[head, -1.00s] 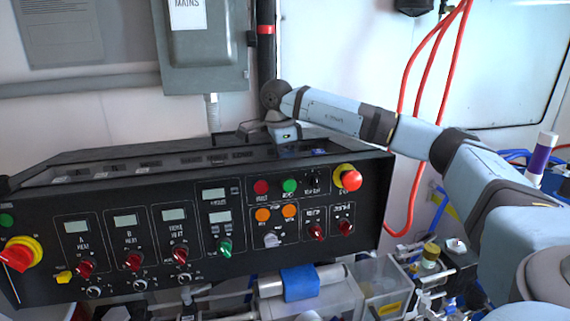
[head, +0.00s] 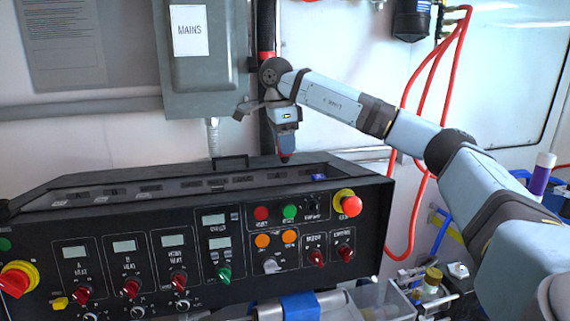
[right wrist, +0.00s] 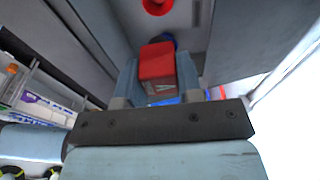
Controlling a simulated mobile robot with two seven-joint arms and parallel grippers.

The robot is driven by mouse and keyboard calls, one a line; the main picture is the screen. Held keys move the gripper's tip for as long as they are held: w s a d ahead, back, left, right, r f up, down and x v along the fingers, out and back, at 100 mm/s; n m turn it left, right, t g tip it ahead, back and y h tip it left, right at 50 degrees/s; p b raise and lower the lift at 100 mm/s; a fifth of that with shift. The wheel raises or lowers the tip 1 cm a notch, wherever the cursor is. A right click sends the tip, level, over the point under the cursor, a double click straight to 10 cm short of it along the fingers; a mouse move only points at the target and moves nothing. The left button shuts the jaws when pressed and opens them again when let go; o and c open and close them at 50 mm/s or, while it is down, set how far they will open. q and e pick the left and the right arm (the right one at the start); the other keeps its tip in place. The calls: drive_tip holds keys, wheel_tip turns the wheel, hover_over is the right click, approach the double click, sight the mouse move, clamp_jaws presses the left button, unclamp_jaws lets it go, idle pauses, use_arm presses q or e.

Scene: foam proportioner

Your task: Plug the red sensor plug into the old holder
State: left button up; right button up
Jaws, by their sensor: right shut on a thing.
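My right gripper (head: 285,148) points down above the rear of the black control console (head: 140,215). It is shut on the red sensor plug (right wrist: 157,62), which shows as a red block between the two fingers in the right wrist view. I cannot tell which is the old holder. My left gripper is out of view.
A grey MAINS box (head: 205,75) hangs on the wall left of my wrist, with a dark vertical pipe (head: 266,25) beside it. Red hoses (head: 425,80) hang at the right. Knobs and a red stop button (head: 350,204) stand out from the console front.

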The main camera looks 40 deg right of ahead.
wheel_tip(320, 180, up, 9)
drive_tip(key=p, duration=0.2)
drive_tip(key=shift+r+p, duration=0.1)
drive_tip(key=shift+p, duration=0.2)
wheel_tip(320, 180, up, 5)
drive_tip(key=p, duration=0.5)
drive_tip(key=shift+s+p, duration=0.1)
drive_tip(key=shift+p, duration=0.2)
